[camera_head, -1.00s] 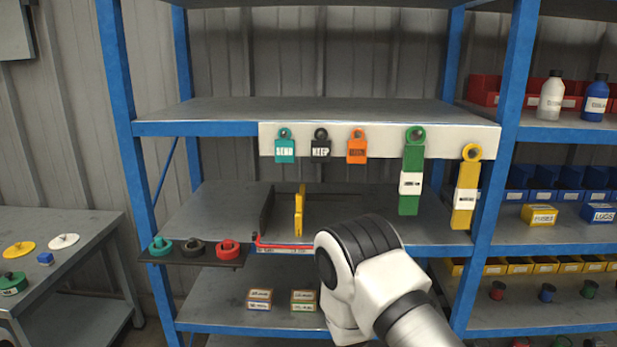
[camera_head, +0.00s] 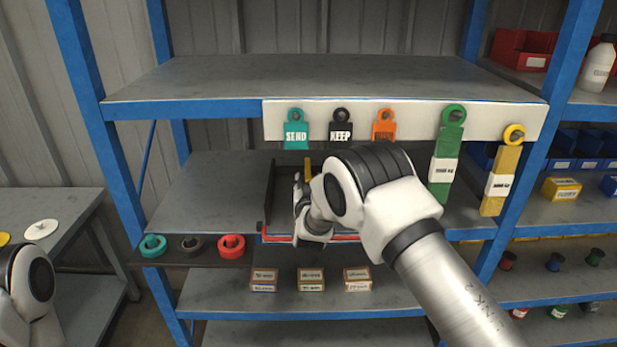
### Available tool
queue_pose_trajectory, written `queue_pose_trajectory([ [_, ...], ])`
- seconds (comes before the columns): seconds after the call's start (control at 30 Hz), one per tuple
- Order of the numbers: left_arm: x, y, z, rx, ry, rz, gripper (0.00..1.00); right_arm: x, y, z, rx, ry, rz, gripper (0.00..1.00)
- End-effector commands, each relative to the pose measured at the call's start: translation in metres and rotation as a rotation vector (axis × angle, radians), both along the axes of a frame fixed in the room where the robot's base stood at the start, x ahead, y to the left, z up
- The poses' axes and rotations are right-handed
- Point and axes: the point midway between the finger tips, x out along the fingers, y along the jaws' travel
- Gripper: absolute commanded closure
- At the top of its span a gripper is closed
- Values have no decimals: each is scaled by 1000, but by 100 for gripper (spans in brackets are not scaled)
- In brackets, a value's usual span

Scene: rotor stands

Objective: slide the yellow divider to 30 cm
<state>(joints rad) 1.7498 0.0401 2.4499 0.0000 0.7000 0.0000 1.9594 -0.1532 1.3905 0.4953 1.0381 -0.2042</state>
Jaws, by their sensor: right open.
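The yellow divider (camera_head: 308,163) stands upright on the middle shelf, a little right of a dark upright panel. Only its top shows in the head view; my right gripper and wrist hide the rest. My right gripper (camera_head: 299,188) is open at the divider's front; whether it touches the divider cannot be told. A red-edged scale strip (camera_head: 278,239) runs along the shelf's front edge, partly behind my right wrist; its marks are too small to read. My left arm shows at the lower left, with its gripper out of view.
The dark panel (camera_head: 269,194) stands just left of my right gripper. Tags hang from a white board (camera_head: 415,119) above, close over my right arm. Teal, black and red rings (camera_head: 231,246) lie on a ledge at left. Small boxes (camera_head: 311,279) sit on the shelf below.

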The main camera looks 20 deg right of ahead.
Motion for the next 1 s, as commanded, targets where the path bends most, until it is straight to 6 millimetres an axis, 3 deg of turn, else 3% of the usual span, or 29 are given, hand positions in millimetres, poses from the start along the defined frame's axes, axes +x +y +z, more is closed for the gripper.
queue_pose_trajectory([
  [0.23, 0, 0, 0, 0, 0, 0, 60, 3, -1, 0, 0, 0, 1, 54],
  [0.27, 0, 0, 0, 0, 0, 0, 60, 3, -1, 0, 0, 0, 1, 61],
  [0.37, 0, 0, 0, 0, 0, 0, 60, 2, -1, 0, 0, 0, 1, 97],
  [0.4, 0, 0, 0, 0, 0, 0, 60, 2, -1, 0, 0, 0, 1, 100],
  [0.77, 0, 0, -2, 0, 0, 0, 60, -1, -11, -1, 0, 2, -1, 100],
  [1.0, 0, 0, -12, 0, 0, 0, 60, -13, -56, -3, 2, 3, -4, 100],
])
